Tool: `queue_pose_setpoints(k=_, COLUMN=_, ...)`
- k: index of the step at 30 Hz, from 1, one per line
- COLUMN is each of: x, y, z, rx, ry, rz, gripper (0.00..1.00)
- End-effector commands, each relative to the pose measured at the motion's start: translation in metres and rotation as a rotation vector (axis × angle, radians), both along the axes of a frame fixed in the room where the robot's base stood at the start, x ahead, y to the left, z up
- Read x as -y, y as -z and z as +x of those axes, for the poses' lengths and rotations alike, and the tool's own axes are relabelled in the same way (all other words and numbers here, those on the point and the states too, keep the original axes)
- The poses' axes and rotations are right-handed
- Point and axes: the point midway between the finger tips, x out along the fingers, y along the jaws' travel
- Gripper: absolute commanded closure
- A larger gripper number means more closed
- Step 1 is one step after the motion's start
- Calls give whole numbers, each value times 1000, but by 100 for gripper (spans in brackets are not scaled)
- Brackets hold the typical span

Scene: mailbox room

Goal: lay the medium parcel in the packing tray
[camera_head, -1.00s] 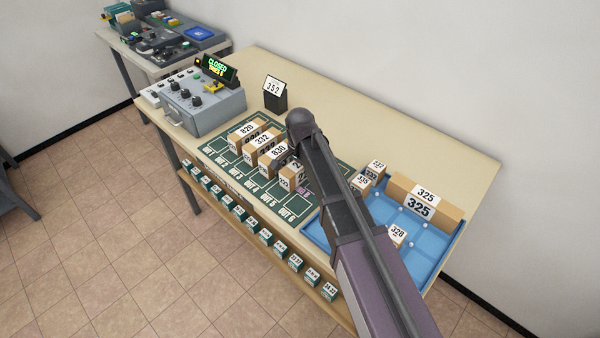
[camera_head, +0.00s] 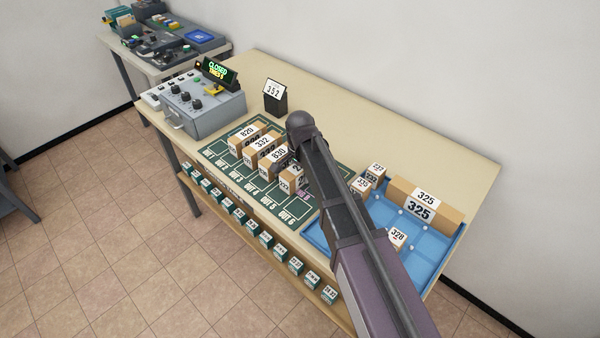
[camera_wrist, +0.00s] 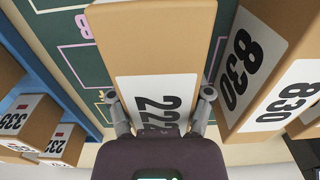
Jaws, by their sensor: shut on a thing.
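My gripper (camera_wrist: 160,94) is shut on a brown parcel (camera_wrist: 152,42) with a white label that reads 22 and a partly hidden digit. In the wrist view one finger is on each side of it. In the head view this parcel (camera_head: 290,184) is at the OUT 5 and OUT 6 end of the green mat, partly hidden by my arm; whether it touches the mat I cannot tell. The blue tray (camera_head: 318,236) is to the right, partly covered by my arm. It holds parcels labelled 325 (camera_head: 428,203) and 328 (camera_head: 397,238), plus small ones at its left back.
Parcels 830 (camera_head: 274,157), 332 (camera_head: 258,147) and 820 (camera_head: 241,137) stand in a row left of the held one. Parcel 830 (camera_wrist: 262,62) is close beside it. A grey control box (camera_head: 205,108) and number stand (camera_head: 275,98) are farther left. The bench's back strip is clear.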

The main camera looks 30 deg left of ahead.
Motion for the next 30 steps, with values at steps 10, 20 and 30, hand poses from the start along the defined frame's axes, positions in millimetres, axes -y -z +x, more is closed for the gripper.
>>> queue_pose_setpoints(k=10, x=0, y=-3, z=0, rx=0, ry=0, rz=0, gripper=97)
queue_pose_setpoints(k=20, x=0, y=-23, z=0, rx=0, ry=1, rz=0, gripper=97)
queue_pose_setpoints(k=30, x=19, y=-39, z=-34, rx=0, ry=0, rz=0, gripper=97)
